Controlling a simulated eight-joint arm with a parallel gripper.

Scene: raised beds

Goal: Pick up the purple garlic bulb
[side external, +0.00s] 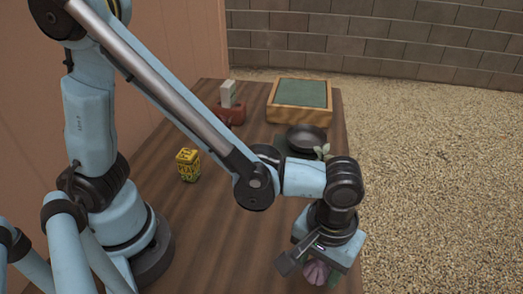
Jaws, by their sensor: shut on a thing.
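The purple garlic bulb (315,272) shows at the bottom right of the side external view, near the right edge of the brown wooden table (215,240). My gripper (312,266) points down over it and is shut on the bulb. The gripper body hides the upper part of the bulb. I cannot tell whether the bulb touches the table or is raised above it.
A yellow patterned box (188,165) stands mid-table. Behind are a red-brown object (233,115) with a pale block (228,93), a wooden-framed green tray (299,115) and a dark round pan (306,138). A leafy sprig (322,152) shows behind my arm. Gravel lies right of the table.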

